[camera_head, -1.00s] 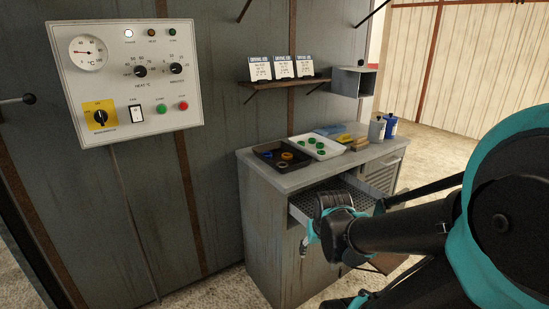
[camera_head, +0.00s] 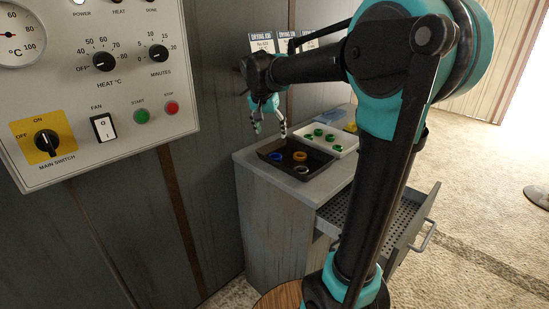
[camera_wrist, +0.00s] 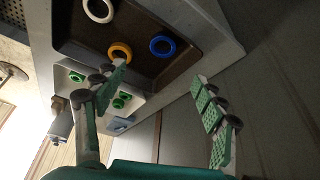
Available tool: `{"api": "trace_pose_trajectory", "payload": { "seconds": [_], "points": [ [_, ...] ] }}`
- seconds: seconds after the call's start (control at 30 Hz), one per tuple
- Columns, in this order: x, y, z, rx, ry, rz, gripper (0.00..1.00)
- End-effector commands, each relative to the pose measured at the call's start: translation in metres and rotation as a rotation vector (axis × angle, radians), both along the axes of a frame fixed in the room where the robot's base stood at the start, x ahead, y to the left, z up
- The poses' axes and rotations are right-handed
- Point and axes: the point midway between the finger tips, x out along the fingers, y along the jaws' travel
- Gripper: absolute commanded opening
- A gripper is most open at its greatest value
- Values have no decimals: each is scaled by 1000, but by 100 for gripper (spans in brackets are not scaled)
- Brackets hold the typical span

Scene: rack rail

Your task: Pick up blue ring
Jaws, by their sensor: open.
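The blue ring (camera_head: 276,156) lies in the dark tray (camera_head: 262,150) on the cabinet top, left of the orange ring (camera_head: 299,156). It also shows in the wrist view (camera_wrist: 162,46), near the tray's edge. A white ring (camera_head: 301,169) lies in the same tray. My gripper (camera_head: 269,130) is open and empty, above the back left part of the tray in the head view. In the wrist view its two fingers (camera_wrist: 165,92) are spread apart, and the blue ring appears beyond the gap between them. Nothing hides the blue ring.
The perforated drawer (camera_head: 350,215) is pulled out below the cabinet top. A control panel (camera_head: 150,60) is at the left. Cards on a shelf (camera_head: 262,44) are behind my arm.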

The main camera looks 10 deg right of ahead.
Motion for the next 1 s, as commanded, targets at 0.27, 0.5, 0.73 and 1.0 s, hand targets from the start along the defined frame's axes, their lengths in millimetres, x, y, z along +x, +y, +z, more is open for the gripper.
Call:
{"api": "trace_pose_trajectory", "payload": {
  "seconds": [0.27, 0.5, 0.73, 1.0],
  "points": [
    [18, -11, -50, 0, 0, 0, 70],
    [25, -14, -70, 1, 0, 0, 70],
    [35, -15, -93, 0, 0, 1, 70],
    [44, -20, -118, 0, 0, 1, 70]
  ]
}}
